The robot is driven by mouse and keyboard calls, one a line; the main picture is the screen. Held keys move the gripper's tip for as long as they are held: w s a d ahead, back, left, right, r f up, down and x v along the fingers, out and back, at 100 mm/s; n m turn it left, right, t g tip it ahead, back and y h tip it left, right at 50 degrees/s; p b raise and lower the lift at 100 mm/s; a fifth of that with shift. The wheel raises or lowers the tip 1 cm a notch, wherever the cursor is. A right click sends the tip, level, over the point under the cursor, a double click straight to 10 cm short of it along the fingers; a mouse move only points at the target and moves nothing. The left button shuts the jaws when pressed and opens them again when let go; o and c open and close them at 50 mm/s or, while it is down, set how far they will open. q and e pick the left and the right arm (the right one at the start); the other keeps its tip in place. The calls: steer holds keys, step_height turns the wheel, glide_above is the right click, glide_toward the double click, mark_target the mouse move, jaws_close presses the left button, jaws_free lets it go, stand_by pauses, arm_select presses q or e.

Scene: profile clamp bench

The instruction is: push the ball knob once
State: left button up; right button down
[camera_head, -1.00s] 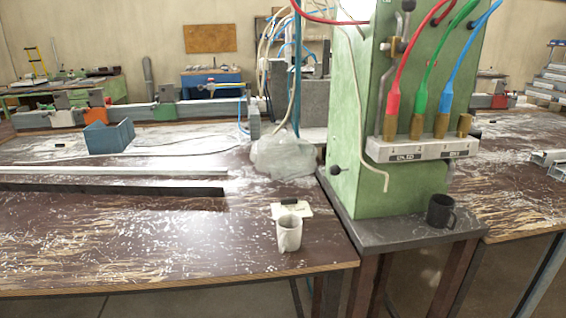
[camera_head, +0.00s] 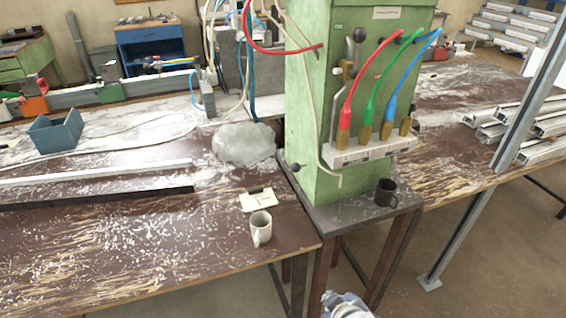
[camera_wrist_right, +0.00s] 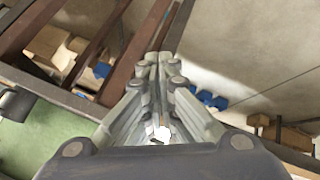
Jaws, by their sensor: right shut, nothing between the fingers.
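The green machine cabinet (camera_head: 315,90) stands on a dark stand at the middle right of the head view. A dark round knob (camera_head: 360,35) tops a lever high on its front. A second small black ball knob (camera_head: 295,167) sticks out low at its left edge. The frames do not settle which one the task names. My right gripper (camera_head: 345,301) shows at the bottom edge of the head view, low in front of the stand and apart from both knobs. In the right wrist view its fingers (camera_wrist_right: 160,62) meet, shut and empty. My left gripper is not in view.
A black mug (camera_head: 386,192) stands on the stand's ledge. A white mug (camera_head: 261,228) stands near the table's front edge. Red, green and blue hoses arch in front of the cabinet to a fitting block (camera_head: 365,152). A steel post (camera_head: 522,110) rises at the right.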

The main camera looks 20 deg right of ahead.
mark_target(299, 167)
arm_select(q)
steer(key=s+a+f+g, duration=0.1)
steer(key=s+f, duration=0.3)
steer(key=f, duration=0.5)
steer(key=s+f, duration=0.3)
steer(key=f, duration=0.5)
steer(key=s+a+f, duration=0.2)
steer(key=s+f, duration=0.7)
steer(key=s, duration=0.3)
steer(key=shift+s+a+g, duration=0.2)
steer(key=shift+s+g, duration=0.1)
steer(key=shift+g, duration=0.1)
arm_select(e)
steer(key=w+a+r+n+t, duration=0.3)
steer(key=w+r+n+t, duration=0.2)
steer(key=w, duration=0.4)
steer(key=w+a+r+n+t, duration=0.4)
steer(key=w+r+n+t, duration=0.1)
steer(key=w+r+n, duration=0.3)
step_height(299, 167, up, 2)
steer(key=shift+w+a+r+y, duration=0.2)
steer(key=shift+w+y, duration=0.1)
steer(key=shift+w, duration=0.5)
steer(key=shift+w, duration=0.1)
